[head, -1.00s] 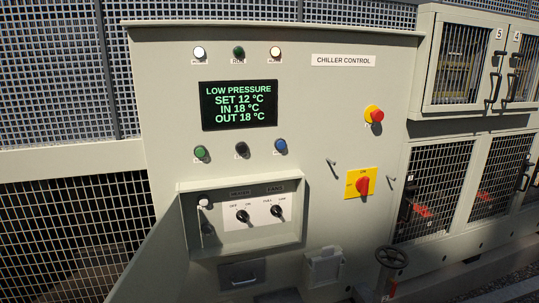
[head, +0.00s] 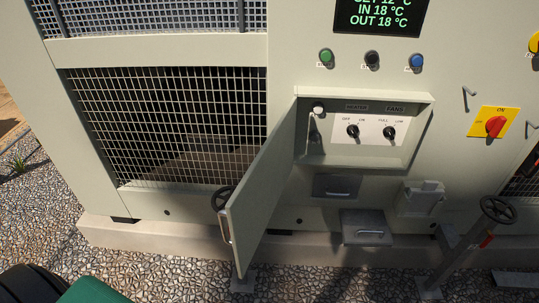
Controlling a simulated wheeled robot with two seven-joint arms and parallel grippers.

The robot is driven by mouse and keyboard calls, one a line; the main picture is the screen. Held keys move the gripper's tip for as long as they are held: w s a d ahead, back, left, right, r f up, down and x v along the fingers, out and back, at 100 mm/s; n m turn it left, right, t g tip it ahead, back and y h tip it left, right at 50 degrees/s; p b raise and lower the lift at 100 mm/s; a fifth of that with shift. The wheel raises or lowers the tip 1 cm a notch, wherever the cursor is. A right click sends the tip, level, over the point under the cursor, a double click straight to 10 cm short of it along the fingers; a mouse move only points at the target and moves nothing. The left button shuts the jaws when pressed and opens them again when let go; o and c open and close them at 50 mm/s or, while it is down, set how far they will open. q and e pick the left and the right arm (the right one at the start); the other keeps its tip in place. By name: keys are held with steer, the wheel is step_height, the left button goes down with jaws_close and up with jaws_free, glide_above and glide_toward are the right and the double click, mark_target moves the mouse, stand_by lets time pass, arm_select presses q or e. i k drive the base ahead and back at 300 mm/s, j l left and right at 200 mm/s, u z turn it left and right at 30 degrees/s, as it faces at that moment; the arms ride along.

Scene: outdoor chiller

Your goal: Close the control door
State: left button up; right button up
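The control door (head: 262,190) is a pale grey-green panel hinged at the left side of a recessed control box (head: 421,138). It stands wide open, swung out toward me and to the left. A handle (head: 223,222) shows at its near free edge. Inside the box are a white knob or lever (head: 317,109) and a panel with two black rotary knobs, labelled heater (head: 352,132) and fans (head: 390,133). Neither of my grippers is in view.
A hand wheel on a post (head: 498,210) stands at the lower right, and another wheel (head: 221,198) is partly hidden behind the door. A grey box with a handle (head: 368,228) juts out below. Gravel (head: 150,275) lies in front.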

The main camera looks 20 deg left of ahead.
mark_target(249, 210)
steer(key=i+j+z, duration=0.15)
steer(key=j, duration=0.7)
steer(key=i+j+z, duration=0.2)
steer(key=j, duration=0.7)
steer(key=k+l, duration=0.05)
steer(key=k, duration=0.1)
